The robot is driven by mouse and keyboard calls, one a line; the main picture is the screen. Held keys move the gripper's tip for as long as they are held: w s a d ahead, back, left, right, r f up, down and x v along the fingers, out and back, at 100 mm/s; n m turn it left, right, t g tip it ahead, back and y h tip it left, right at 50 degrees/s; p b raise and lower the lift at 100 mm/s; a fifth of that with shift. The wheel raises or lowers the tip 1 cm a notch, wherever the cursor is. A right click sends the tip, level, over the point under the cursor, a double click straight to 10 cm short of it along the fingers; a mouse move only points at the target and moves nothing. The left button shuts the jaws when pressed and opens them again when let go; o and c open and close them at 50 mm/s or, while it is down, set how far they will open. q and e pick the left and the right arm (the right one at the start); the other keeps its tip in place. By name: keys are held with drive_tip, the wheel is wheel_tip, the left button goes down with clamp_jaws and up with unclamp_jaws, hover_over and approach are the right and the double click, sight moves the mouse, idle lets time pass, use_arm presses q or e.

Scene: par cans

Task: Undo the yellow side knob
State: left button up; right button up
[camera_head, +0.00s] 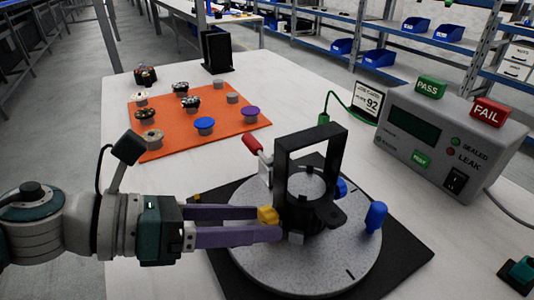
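The yellow side knob (267,214) sticks out from the left side of a black fixture (297,212) with a tall square frame. The fixture stands on a round grey turntable (341,274). My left gripper (270,224) reaches in from the left with two purple fingers, level with the knob. The knob lies between the fingertips; the near finger hides its lower edge, and the knob covers the far fingertip. The fingers are apart by about the knob's width, but I cannot tell if both press on it. My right gripper is not in view.
A red-handled clamp (252,146) and a blue knob (375,216) stand around the fixture. A grey tester (437,140) with PASS and FAIL signs is at the right. An orange mat (170,121) with several caps lies at the back left. Bare white table lies between.

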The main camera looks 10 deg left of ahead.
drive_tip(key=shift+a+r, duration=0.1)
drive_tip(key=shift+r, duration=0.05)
use_arm(q)
drive_tip(key=v, duration=1)
drive_tip(key=shift+w+r, duration=0.1)
